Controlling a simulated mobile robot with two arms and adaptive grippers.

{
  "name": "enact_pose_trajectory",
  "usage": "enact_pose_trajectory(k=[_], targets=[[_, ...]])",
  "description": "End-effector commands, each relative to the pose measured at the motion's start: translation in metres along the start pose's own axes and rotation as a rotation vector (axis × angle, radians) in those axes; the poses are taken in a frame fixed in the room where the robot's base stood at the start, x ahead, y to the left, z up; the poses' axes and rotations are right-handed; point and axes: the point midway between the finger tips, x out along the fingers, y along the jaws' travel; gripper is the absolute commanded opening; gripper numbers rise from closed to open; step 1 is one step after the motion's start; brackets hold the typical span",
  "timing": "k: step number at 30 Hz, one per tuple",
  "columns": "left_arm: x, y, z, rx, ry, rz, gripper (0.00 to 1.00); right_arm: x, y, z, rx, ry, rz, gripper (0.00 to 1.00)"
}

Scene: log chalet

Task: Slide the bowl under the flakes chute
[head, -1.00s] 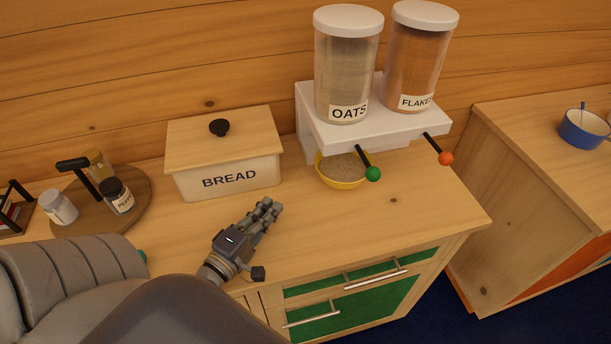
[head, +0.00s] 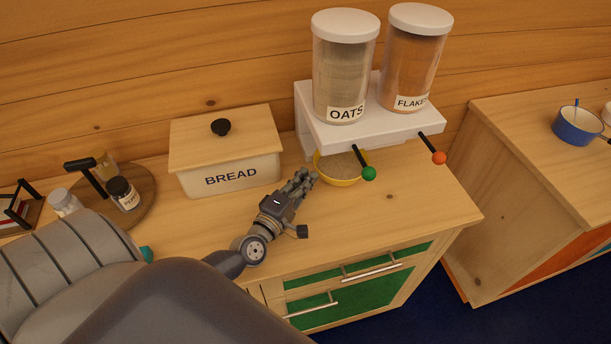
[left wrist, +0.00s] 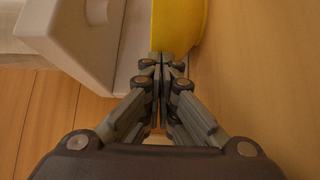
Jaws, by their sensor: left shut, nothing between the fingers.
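The yellow bowl (head: 338,181), with tan oats in it, stands on the counter below the oats side of the dispenser. The flakes container (head: 413,62) is to the right of the oats container (head: 345,65); its lever ends in an orange knob (head: 438,158). The chute outlets are hidden under the white shelf. My left gripper (head: 306,175) is shut and empty, its fingertips at the bowl's left side. In the left wrist view the closed fingertips (left wrist: 161,62) are at the yellow bowl wall (left wrist: 178,25); contact is hard to tell. My right gripper is not in view.
The white dispenser shelf (head: 372,124) overhangs the bowl, with a green knob (head: 369,173) in front. A bread box (head: 229,177) stands left of my gripper. The counter (head: 405,188) right of the bowl is clear. A blue pot (head: 577,128) sits on another cabinet.

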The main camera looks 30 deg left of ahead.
Motion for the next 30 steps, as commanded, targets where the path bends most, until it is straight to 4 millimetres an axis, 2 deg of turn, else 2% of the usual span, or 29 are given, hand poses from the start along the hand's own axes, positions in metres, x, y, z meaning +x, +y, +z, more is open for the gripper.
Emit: enact_pose_trajectory(k=[10,14,21,30], targets=[[0.001,0.000,0.001,0.000,0.000,0.001,0.00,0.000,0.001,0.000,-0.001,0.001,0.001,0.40],[0.009,0.002,0.009,-0.003,0.001,0.002,0.00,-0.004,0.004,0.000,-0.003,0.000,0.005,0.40],[0.051,0.003,0.050,-0.006,0.002,0.004,0.00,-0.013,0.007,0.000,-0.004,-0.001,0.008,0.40],[0.106,0.000,0.106,-0.004,0.001,0.003,0.00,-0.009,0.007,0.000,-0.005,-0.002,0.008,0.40]])
